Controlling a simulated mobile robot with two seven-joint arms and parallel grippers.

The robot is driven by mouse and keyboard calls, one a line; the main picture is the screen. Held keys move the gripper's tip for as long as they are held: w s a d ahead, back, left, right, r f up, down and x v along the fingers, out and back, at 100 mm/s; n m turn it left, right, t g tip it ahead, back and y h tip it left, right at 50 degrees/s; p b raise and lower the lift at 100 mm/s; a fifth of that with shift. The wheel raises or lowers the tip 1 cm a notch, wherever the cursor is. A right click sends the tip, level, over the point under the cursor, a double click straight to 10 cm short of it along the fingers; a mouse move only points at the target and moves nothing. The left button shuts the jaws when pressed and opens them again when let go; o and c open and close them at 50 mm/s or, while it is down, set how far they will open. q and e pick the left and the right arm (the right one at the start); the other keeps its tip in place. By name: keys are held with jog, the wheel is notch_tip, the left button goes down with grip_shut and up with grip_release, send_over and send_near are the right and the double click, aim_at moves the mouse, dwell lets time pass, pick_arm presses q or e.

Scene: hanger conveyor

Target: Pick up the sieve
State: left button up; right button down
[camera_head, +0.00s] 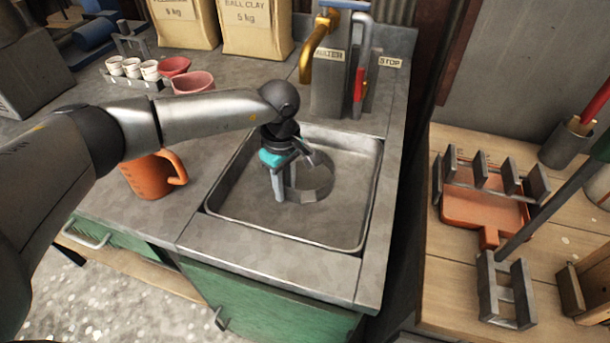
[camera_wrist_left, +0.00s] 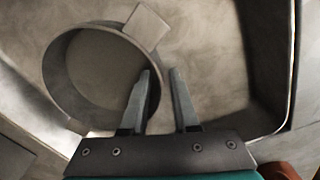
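My left gripper (camera_head: 287,194) reaches down into the basin at the sieve's near left side, in the head view. In the left wrist view its fingers (camera_wrist_left: 161,72) are apart, one over the ring's inside and one outside, with the ring's wall between them. I cannot tell whether they touch it. My right gripper is not in view.
An orange mug (camera_head: 150,178) stands left of the basin under my left arm. A brass tap (camera_head: 316,48) and red lever (camera_head: 359,84) rise behind the basin. Small white cups (camera_head: 132,68) and pink bowls (camera_head: 193,82) stand further back. A wooden bench (camera_head: 450,275) holds racks at right.

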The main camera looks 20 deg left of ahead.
pick_arm(q)
grip_shut()
dwell(1.1)
